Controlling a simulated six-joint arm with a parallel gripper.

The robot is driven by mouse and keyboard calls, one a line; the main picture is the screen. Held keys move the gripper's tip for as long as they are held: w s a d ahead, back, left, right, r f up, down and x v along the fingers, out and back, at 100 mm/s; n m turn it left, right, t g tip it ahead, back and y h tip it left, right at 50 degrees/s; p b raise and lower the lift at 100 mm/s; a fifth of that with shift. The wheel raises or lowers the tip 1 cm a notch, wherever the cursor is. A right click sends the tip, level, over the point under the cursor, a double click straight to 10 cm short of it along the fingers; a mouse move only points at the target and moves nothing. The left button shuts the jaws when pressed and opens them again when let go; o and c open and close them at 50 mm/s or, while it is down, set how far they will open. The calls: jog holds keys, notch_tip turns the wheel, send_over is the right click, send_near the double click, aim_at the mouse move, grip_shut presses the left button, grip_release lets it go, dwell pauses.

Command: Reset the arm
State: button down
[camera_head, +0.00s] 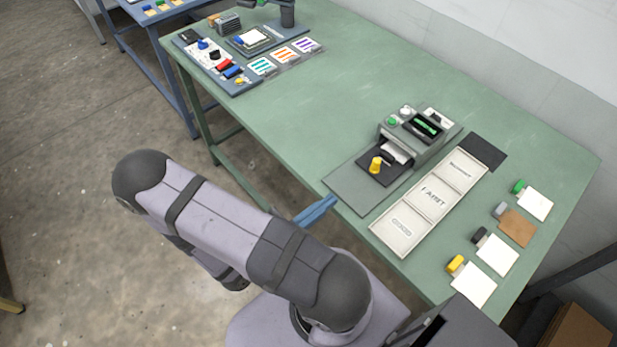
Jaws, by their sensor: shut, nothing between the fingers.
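My arm crosses the lower left of the head view, folded over the floor in front of the table. My gripper (320,209) shows as blue fingers poking out past the arm, beside the front edge of the green table (310,100). The fingers are together with nothing seen between them. The rest of the gripper is hidden behind the arm. The grey calender press (415,133) stands on the table, up and right of the gripper and apart from it. A yellow knob (376,164) stands on a black plate in front of the press.
A white labelled three-part tray (411,212) lies right of the press. Several cards with coloured tabs, one brown (517,228), line the right side. A blue-grey board (237,84) with small parts sits at the far left. The table's middle is clear.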

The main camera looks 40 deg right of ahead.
jog(key=s+a+m+g+y, duration=0.6)
jog(key=a+m+g+y, duration=0.15)
jog(key=m+y, duration=0.4)
jog(key=w+a+r+m+t+y, duration=0.5)
jog(key=w+a+m+t+y, duration=0.2)
jog(key=w+a+t, duration=0.15)
notch_tip(320, 180, down, 10)
jog(key=g+b, duration=0.1)
jog(key=b, duration=0.8)
jog(key=shift+w+a+b, duration=0.4)
jog(key=shift+a, duration=0.05)
